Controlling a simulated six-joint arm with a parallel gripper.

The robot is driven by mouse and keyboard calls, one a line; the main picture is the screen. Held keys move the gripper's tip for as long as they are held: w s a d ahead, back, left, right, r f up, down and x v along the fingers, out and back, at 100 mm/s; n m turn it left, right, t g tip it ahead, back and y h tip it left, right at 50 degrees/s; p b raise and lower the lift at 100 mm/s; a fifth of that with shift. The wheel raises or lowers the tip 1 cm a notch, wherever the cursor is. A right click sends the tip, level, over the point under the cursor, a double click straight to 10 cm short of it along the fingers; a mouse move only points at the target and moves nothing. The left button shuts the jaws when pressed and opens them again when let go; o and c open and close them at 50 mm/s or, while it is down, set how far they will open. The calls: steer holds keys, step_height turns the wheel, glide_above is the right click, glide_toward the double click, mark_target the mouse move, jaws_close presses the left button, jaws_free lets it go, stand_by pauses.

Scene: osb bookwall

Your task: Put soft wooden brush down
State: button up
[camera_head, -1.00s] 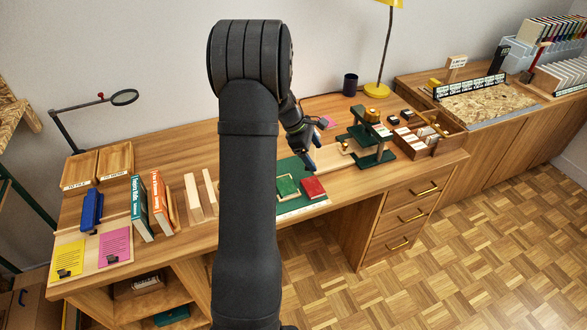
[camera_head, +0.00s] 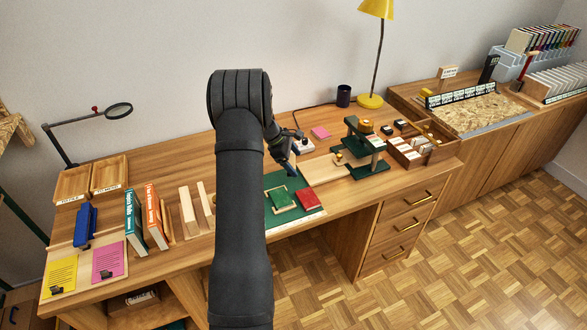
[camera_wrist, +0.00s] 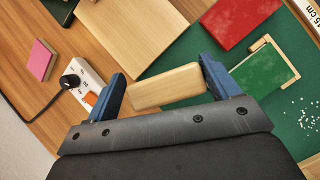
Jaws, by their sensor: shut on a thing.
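A pale wooden brush (camera_wrist: 167,87) sits between the blue fingers of my gripper (camera_wrist: 164,90) in the wrist view. My gripper is shut on its two ends. Its bristles are hidden. In the head view my gripper (camera_head: 290,168) is over the back part of the green mat (camera_head: 285,184), behind the green book. The brush cannot be made out there. How high it is above the surface is hard to tell.
On the mat are a green book (camera_head: 279,200) with a wooden corner piece, a red book (camera_head: 308,198) and white crumbs (camera_wrist: 304,112). A wooden board (camera_head: 327,170) lies to the right.

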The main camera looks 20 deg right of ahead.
steer(key=shift+f, duration=1.85)
steer(key=shift+f, duration=0.1)
steer(key=o, duration=1.2)
steer(key=v, duration=1.2)
